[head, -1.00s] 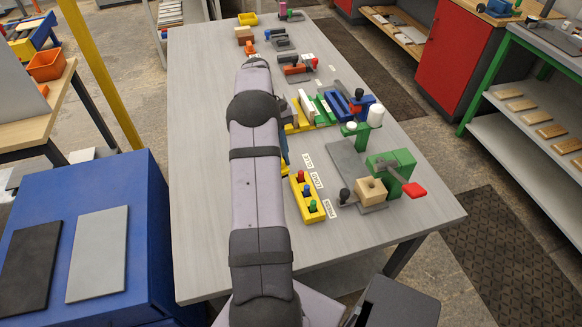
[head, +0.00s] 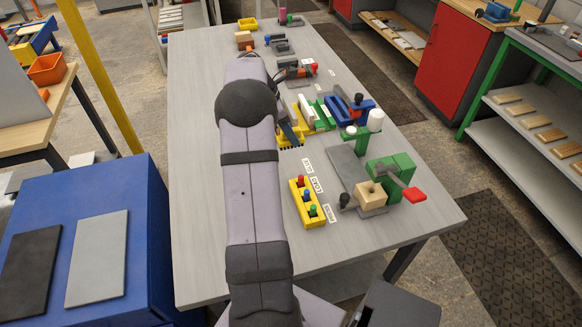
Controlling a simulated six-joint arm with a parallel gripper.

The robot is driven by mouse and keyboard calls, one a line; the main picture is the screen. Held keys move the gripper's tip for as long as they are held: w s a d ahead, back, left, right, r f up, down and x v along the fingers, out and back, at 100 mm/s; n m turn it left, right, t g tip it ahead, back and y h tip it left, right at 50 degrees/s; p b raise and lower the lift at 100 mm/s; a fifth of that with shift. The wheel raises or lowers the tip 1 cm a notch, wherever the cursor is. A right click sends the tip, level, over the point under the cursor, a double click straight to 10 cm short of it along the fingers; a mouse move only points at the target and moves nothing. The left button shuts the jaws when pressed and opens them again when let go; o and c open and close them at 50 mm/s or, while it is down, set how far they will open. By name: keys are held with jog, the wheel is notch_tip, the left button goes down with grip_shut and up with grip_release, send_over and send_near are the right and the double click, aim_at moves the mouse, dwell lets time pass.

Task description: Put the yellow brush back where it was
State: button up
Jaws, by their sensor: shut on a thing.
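My gripper (head: 289,132) shows only partly, as a dark blue-grey piece at the right side of my arm, over the middle of the grey table. It appears shut on the yellow brush (head: 290,142), whose yellow edge shows just below it. My arm hides most of the gripper and I cannot see the grip itself. The brush is close beside a yellow holder (head: 308,125), which stands in a row with a green holder (head: 322,110) and a blue holder (head: 340,112). I cannot tell whether the brush touches the yellow holder or the table.
A yellow block with red, blue and green knobs (head: 306,203) stands nearer, beside printed labels. To its right are a wooden block (head: 371,196) and a green clamp (head: 390,172) with a red handle. Several tools stand farther back. The near table (head: 200,220) left of my arm is bare.

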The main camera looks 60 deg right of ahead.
jog(key=shift+f+p, duration=1.1)
jog(key=shift+f, duration=3.9)
jog(key=shift+f, duration=0.15)
jog(key=o, duration=1.2)
jog(key=b+v, duration=0.2)
jog(key=v, duration=1)
